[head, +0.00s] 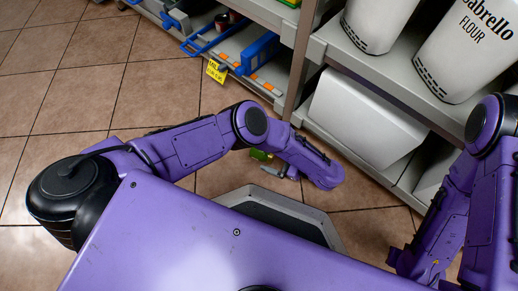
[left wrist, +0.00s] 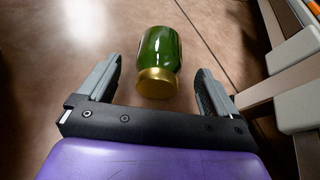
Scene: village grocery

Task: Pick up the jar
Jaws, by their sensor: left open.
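The jar (left wrist: 160,52) is green with a gold lid and lies on its side on the tiled floor in the left wrist view, lid toward my gripper. My left gripper (left wrist: 158,82) is open, and the lid end of the jar shows between its two fingers, with a gap on each side. I cannot tell how far above the floor the fingers are. In the head view a small part of the jar (head: 262,155) shows behind my left forearm, beside my left gripper (head: 274,172). My right arm is at the right of the head view, and its fingers cannot be made out.
Grey shelving (head: 305,55) runs along the right side, with white flour bags (head: 462,50) on an upper shelf and a white box (head: 365,118) lower down. Blue tools (head: 260,52) lie on another shelf with a yellow price tag (head: 217,71). The tiled floor (head: 95,75) at left is clear.

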